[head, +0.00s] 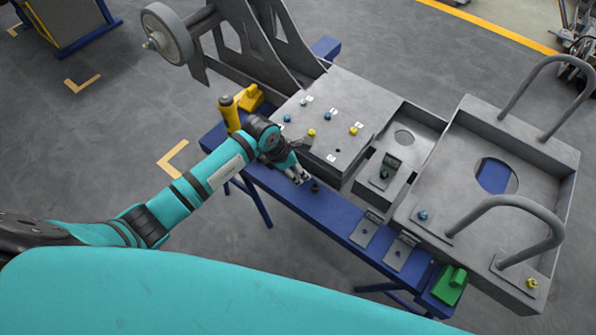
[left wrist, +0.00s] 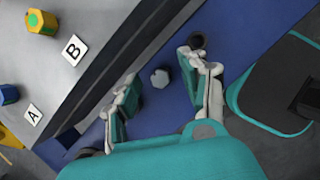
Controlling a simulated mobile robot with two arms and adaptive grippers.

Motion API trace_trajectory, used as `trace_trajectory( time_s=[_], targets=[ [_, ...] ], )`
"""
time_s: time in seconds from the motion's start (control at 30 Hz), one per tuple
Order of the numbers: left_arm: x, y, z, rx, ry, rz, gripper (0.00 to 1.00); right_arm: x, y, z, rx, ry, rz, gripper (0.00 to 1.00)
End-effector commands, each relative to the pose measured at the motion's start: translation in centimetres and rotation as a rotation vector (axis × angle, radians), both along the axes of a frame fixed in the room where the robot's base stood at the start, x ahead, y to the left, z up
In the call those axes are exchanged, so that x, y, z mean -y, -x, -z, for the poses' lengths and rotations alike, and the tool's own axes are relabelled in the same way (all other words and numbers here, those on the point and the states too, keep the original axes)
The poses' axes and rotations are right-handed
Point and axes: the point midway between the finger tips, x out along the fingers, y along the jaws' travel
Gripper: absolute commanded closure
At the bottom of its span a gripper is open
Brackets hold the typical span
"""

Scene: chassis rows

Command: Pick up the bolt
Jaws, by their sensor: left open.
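A small grey hex-headed bolt (left wrist: 160,78) stands out against the blue bench (left wrist: 232,58) in the left wrist view, in the gap between my left gripper's fingers. My left gripper (left wrist: 160,88) is open, with one finger on each side of the bolt and visible gaps to it. In the head view the left gripper (head: 302,178) points down over the blue bench (head: 332,214), and I cannot make out the grey bolt there. My right gripper is in neither view.
A dark round piece (left wrist: 197,41) is close by the right fingertip; it shows in the head view (head: 315,186). A grey chassis plate (head: 345,98) with coloured bolts stands behind the gripper. Brackets (head: 366,228) and a green block (head: 449,286) lie right.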

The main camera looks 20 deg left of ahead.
Motion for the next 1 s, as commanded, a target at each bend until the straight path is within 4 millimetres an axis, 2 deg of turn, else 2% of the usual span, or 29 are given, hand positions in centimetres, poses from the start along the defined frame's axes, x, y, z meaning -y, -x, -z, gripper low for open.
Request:
trace_trajectory(
  time_s=[0.23, 0.6, 1.0],
  targets=[
    [0.02, -0.06, 0.21, 0.001, -0.001, 0.000, 0.55, 0.04, -0.01, 0.01, 0.000, 0.000, 0.000, 0.00],
    [0.01, -0.06, 0.20, 0.001, -0.001, 0.000, 1.00, -0.01, 0.01, 0.01, 0.000, 0.000, 0.000, 0.00],
    [-0.01, -0.16, -0.47, 0.003, 0.000, -0.001, 1.00, -0.31, 0.02, 0.13, 0.000, -0.004, 0.000, 0.00]
  ],
)
